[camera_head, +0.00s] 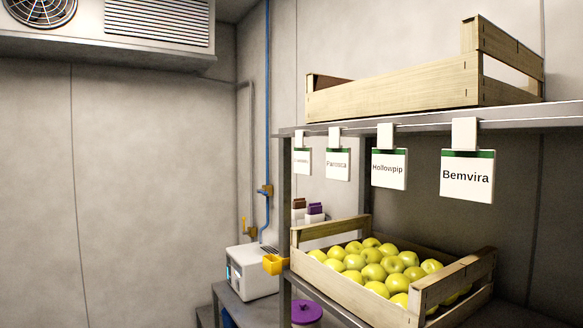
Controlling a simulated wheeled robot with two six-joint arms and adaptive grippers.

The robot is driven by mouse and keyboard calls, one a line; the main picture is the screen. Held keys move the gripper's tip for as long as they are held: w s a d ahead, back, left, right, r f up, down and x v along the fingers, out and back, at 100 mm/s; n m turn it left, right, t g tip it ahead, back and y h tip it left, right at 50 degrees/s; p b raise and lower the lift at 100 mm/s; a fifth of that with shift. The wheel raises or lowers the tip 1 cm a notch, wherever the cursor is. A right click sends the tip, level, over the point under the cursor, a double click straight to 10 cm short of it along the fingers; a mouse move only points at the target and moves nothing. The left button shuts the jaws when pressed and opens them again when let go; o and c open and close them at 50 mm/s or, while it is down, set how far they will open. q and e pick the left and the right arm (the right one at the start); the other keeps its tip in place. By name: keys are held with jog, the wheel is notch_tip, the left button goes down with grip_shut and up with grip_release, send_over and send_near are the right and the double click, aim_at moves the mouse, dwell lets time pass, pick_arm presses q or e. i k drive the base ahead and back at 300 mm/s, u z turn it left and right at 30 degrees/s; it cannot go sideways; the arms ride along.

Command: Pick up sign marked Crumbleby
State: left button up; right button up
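Several white signs with green top bands hang by white clips from the upper shelf's front edge. The nearest reads Bemvira (467,177), and the one left of it reads Hollowpip (389,169). A third sign (338,164), further left, has small blurred lettering that starts with P. The leftmost sign (302,161) is the farthest, and its lettering is too small to read. I cannot tell from the lettering which sign says Crumbleby. Neither of my grippers is in view.
A wooden crate of green-yellow apples (305,236) sits on the lower shelf, below the signs. Another wooden crate (400,92) stands on the upper shelf (530,112). A white device (255,271) and a purple-lidded container (306,312) are at lower left. Open space lies left.

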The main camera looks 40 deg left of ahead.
aim_at(302, 154)
jog(key=u, duration=0.55)
jog(key=k, duration=0.15)
jog(key=u, duration=0.45)
